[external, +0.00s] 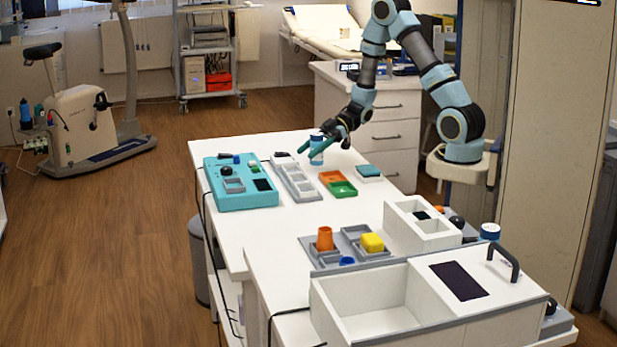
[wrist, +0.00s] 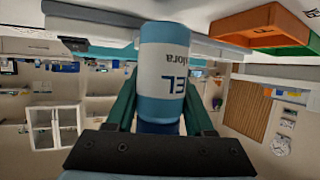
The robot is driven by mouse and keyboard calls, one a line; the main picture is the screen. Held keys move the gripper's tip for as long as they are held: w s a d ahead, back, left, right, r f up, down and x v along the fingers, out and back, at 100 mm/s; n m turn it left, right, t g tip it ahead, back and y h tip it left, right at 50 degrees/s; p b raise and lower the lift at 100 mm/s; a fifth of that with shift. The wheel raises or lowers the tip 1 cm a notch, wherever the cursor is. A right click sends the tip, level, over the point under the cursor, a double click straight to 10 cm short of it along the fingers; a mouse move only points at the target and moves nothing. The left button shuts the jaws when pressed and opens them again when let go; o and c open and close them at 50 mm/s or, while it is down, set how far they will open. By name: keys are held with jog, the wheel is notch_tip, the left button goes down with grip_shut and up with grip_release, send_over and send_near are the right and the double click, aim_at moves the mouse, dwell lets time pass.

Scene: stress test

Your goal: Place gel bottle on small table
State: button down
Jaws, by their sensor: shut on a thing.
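The gel bottle (wrist: 163,78) is blue and white with dark "GEL" lettering. My gripper (external: 328,140) is shut on it, with green fingers on both sides in the wrist view. In the external view the bottle (external: 316,152) looks roughly upright at the far part of the white table (external: 275,240). I cannot tell whether its base touches the tabletop. The wrist view is turned upside down, with the table surface at its top. The bottle's lower part there is partly hidden by the gripper.
Near the bottle are a grey-white tray (external: 297,180), an orange tray (external: 331,176), a green tray (external: 342,189) and a teal-topped box (external: 368,172). A teal device (external: 235,199) stands left. A white drawer cabinet (external: 385,128) is behind. Clear tabletop lies in the middle.

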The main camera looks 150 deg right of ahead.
jog(key=shift+f, duration=1)
jog(key=shift+f, duration=0.1)
jog(key=shift+c, duration=1.4)
grip_release()
jog(key=shift+s+r, duration=0.15)
jog(key=shift+r, duration=0.05)
jog(key=b+v, duration=0.1)
jog(key=v, duration=0.9)
jog(key=shift+s+a, duration=0.15)
jog(key=shift+o, duration=0.5)
jog(key=shift+s+a+r, duration=0.3)
jog(key=shift+s, duration=0.25)
